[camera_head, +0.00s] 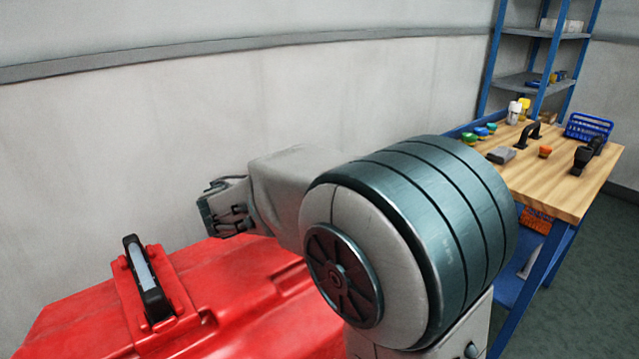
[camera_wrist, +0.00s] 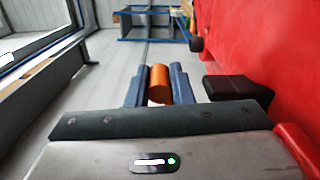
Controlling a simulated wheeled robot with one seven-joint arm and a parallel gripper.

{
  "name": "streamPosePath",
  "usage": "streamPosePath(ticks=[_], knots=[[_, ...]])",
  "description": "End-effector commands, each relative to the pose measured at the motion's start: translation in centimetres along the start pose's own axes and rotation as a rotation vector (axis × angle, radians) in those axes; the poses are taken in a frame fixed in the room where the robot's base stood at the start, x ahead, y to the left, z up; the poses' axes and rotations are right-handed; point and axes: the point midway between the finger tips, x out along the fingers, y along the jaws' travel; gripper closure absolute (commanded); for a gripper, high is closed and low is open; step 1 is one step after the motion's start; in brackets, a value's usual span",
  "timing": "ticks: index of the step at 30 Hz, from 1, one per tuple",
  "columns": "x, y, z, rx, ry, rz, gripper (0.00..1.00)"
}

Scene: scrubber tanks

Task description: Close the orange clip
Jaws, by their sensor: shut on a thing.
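In the wrist view, an orange rounded piece, which I take to be the orange clip (camera_wrist: 159,90), sits between the two fingers of my gripper (camera_wrist: 159,76). The fingers are shut on it, one on each side. The red tank (camera_wrist: 285,60) fills the right side of the wrist view, close beside the gripper. In the head view the red tank (camera_head: 235,285) stands at lower left. My arm covers part of it, and the clip and fingertips cannot be made out there. I cannot tell how the clip is seated on the tank.
A black block (camera_wrist: 238,90) and a dark round knob (camera_wrist: 197,44) lie right of the fingers in the wrist view. A black handle (camera_head: 146,278) tops the tank. A wooden workbench (camera_head: 560,185) with several small items stands at right, before a blue shelf rack (camera_head: 540,82).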

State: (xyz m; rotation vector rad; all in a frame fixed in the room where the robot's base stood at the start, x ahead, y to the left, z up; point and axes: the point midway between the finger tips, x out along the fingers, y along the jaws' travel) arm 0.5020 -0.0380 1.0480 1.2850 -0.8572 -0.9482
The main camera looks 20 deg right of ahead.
Motion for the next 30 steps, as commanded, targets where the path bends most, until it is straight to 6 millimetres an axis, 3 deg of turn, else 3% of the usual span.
streamPosePath(ticks=[9, 26, 27, 29, 30], knots=[[0.03, -1.02, 0.34, 0.114, -0.001, 0.001, 1.00], [-0.04, -0.95, 0.38, 0.136, 0.001, 0.002, 1.00], [-0.04, -0.95, 0.37, 0.136, 0.001, 0.002, 0.71], [-0.03, -0.96, 0.38, 0.136, 0.001, 0.001, 0.59], [-0.03, -0.98, 0.38, 0.135, 0.001, 0.001, 0.59]])
